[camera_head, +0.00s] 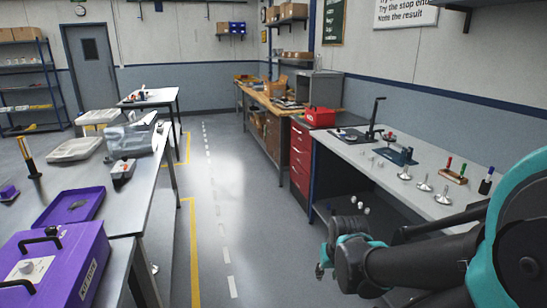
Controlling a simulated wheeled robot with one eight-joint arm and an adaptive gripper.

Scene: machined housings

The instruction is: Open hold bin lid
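A purple box (75,268) stands on the left bench at the bottom left, partly cut off by the frame edge.
A shallow purple tray (72,208) lies behind the box. The right bench (340,149) holds small metal parts and a black stand (374,118). The aisle floor (235,190) between benches is free.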

